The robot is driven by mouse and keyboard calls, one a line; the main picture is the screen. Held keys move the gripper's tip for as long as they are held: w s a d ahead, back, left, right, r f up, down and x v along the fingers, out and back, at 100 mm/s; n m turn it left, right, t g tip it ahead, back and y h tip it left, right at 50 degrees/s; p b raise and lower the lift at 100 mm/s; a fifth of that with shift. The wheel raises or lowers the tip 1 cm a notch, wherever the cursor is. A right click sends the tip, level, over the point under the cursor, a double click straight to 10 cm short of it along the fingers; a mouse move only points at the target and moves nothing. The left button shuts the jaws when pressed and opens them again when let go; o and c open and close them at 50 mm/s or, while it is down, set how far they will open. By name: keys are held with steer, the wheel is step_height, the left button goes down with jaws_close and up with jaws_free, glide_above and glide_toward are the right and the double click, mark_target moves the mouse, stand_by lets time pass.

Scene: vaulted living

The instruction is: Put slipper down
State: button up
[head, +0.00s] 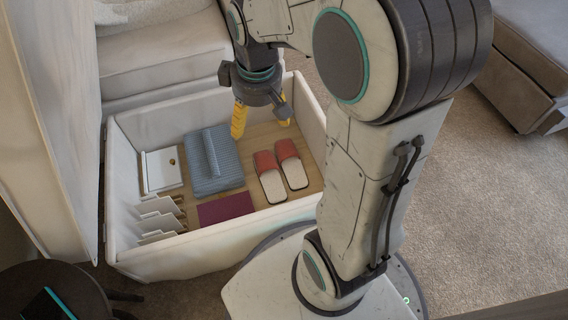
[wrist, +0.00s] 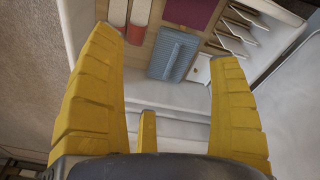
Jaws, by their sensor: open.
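Two slippers with red tops and pale soles lie side by side on the wooden floor of a white upholstered box (head: 200,257). The left slipper (head: 271,180) and the right slipper (head: 291,165) are near the box's right end in the head view. In the wrist view, parts of the slippers (wrist: 139,14) show at the top edge, the other one (wrist: 116,14) partly behind a finger. My gripper (head: 263,128) is above the back part of the box, behind the slippers. Its yellow fingers (wrist: 167,45) are wide apart with nothing between them.
In the box are a folded blue-grey textile (head: 212,162), a maroon flat item (head: 226,207), a white tray-like item (head: 162,169) and several upright white panels (head: 158,218). A pale sofa (head: 160,55) stands behind. A dark round stool (head: 50,290) is front left.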

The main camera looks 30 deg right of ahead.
steer(key=s+a+m, duration=0.1)
steer(key=s+m, duration=0.2)
steer(key=s, duration=1.1)
steer(key=shift+a+r+m, duration=0.3)
steer(key=shift+a+m, duration=0.1)
steer(key=shift+s+r, duration=0.1)
